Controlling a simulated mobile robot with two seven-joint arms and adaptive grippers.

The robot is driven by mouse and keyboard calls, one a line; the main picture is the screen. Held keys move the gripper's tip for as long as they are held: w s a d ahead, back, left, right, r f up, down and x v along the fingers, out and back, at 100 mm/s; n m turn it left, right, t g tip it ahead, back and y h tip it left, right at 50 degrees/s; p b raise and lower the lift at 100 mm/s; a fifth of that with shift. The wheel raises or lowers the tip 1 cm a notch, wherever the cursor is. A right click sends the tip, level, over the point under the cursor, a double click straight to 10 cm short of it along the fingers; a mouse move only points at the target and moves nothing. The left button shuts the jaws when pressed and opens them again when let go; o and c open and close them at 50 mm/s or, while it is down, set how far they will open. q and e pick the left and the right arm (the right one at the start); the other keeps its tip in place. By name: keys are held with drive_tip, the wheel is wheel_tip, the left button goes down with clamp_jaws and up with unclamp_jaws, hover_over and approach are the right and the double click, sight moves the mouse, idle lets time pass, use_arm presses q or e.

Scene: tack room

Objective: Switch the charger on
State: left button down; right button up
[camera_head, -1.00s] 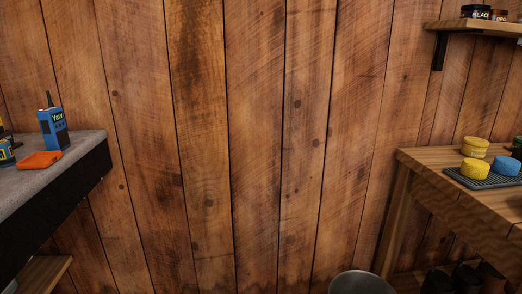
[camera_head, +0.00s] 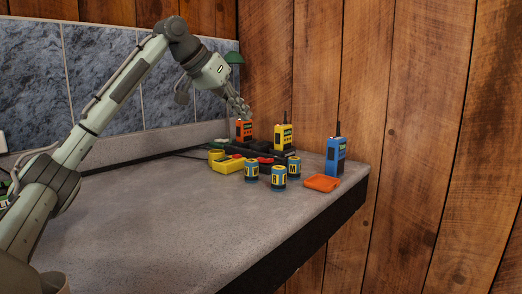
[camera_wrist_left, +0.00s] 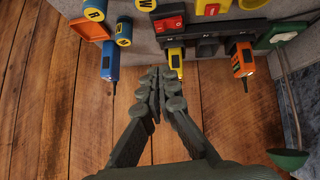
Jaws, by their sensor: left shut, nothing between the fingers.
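The charger (camera_head: 270,151) is a dark unit on the grey counter by the wall, with an orange radio (camera_head: 244,131) and a yellow radio (camera_head: 283,137) upright at it. In the left wrist view, the black charger (camera_wrist_left: 207,47) shows near the top, with a red switch (camera_wrist_left: 170,23) beside it. I cannot tell the switch's position. My left gripper (camera_head: 243,111) is shut and empty, above and close to the orange radio. In the left wrist view its fingertips (camera_wrist_left: 163,85) lie together just below the yellow radio (camera_wrist_left: 175,58). My right gripper is out of view.
A blue radio (camera_head: 335,158) stands at the counter's right end near an orange tray (camera_head: 322,183). Several blue-and-yellow batteries (camera_head: 279,178) stand before the charger. A yellow device (camera_head: 227,165) lies left of them. The counter's front (camera_head: 170,230) is clear.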

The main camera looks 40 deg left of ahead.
use_arm(q)
hover_over(264, 160)
drive_tip(key=f, duration=0.7)
drive_tip(key=shift+s+d, duration=0.2)
drive_tip(key=shift+s, duration=0.2)
wheel_tip(264, 160, down, 3)
drive_tip(key=shift+d+r, duration=0.1)
drive_tip(key=shift+r, duration=0.1)
drive_tip(key=shift+d+f, duration=0.1)
drive_tip(key=shift+f, duration=0.6)
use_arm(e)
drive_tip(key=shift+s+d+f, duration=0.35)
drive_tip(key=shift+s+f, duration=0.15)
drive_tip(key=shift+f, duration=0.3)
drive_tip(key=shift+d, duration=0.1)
